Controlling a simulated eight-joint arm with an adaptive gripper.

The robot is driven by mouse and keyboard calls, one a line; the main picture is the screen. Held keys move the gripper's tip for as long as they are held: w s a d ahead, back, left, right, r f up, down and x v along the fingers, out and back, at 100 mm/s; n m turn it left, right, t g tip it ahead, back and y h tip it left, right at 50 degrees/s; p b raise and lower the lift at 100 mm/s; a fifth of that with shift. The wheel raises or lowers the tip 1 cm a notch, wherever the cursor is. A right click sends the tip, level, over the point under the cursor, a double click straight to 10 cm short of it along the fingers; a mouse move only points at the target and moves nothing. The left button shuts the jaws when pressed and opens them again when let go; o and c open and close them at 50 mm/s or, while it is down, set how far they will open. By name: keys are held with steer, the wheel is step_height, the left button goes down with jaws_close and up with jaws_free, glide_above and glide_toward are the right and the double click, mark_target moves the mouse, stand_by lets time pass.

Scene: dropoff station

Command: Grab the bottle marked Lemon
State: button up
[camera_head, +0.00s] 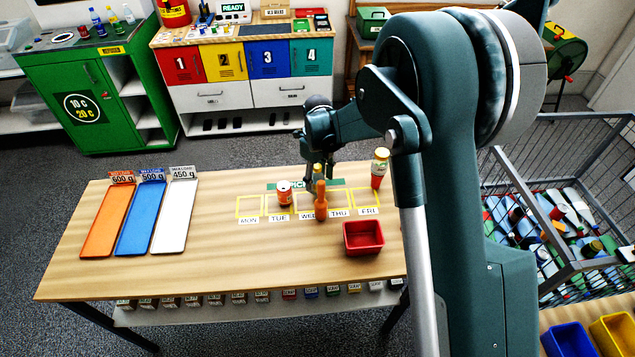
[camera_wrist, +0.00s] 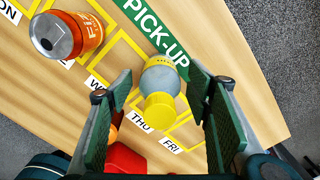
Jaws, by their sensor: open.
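My gripper (camera_head: 319,180) is above the pick-up area of the wooden table, fingers pointing down. In the wrist view, my gripper (camera_wrist: 160,85) is open, and a bottle with a yellow cap and a grey-white body (camera_wrist: 159,78) shows between its fingers. Its label is not readable, so I cannot tell whether it says Lemon. In the head view this bottle is mostly hidden by the gripper and an orange bottle (camera_head: 321,205). Another bottle, red with a pale label (camera_head: 379,171), stands to the right. An orange can (camera_head: 284,193) stands to the left; it also shows in the wrist view (camera_wrist: 68,36).
A red tray (camera_head: 363,238) sits at the table's front right. Yellow weekday squares mark the table (camera_head: 250,207). Orange, blue (camera_head: 141,217) and white strips lie at the left. A wire cart (camera_head: 560,150) full of items stands right. The table's middle left is clear.

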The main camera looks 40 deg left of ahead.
mark_target(318, 166)
steer(key=shift+c, duration=0.5)
steer(key=c, duration=0.7)
steer(key=shift+r, duration=0.1)
steer(key=shift+r, duration=4.9)
